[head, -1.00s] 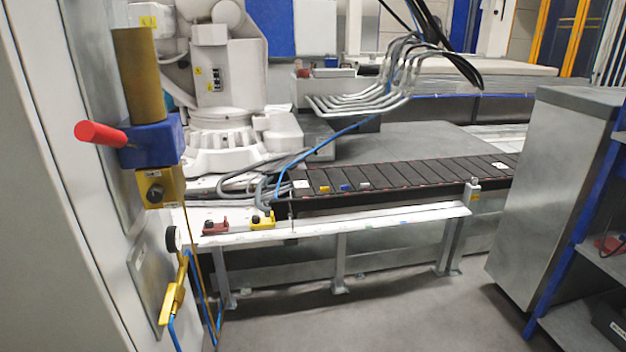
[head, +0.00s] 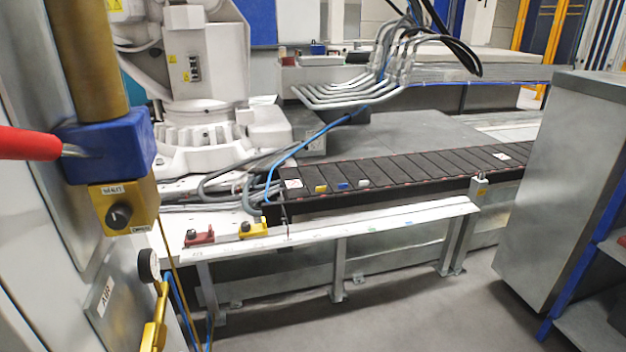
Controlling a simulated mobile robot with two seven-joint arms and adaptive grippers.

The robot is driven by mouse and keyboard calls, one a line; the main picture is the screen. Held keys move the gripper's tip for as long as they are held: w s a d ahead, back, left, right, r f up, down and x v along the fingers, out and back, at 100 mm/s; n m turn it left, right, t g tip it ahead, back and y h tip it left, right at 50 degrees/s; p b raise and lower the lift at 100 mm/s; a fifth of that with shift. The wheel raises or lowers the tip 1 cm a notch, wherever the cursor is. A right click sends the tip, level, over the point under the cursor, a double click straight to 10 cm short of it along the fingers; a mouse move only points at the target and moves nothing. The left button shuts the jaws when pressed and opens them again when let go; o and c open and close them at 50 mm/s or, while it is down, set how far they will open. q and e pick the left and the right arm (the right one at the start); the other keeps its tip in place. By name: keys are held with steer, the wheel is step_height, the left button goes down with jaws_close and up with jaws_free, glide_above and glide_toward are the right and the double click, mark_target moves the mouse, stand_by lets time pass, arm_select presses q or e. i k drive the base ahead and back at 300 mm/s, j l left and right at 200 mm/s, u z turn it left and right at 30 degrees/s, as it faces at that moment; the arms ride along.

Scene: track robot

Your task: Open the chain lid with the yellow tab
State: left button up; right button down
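The black segmented chain (head: 420,165) runs along the track behind a white rail. Near its left end are small coloured tabs on the lids: a yellow tab (head: 321,189), a blue tab (head: 343,186) and a white tab (head: 364,183). The lid with the yellow tab (head: 316,178) looks shut, flat with the others. Neither of my grippers is in the head view.
The white rail (head: 400,218) on metal legs stands before the chain, with red (head: 199,238) and yellow (head: 253,230) blocks at its left. A grey cabinet (head: 560,180) stands right, a valve panel (head: 105,145) left. Grey floor (head: 420,315) is open between.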

mark_target(316, 185)
steer(key=i+l+z, duration=0.4)
steer(key=i, duration=0.6)
steer(key=i+l+z, duration=0.15)
steer(key=i, duration=0.6)
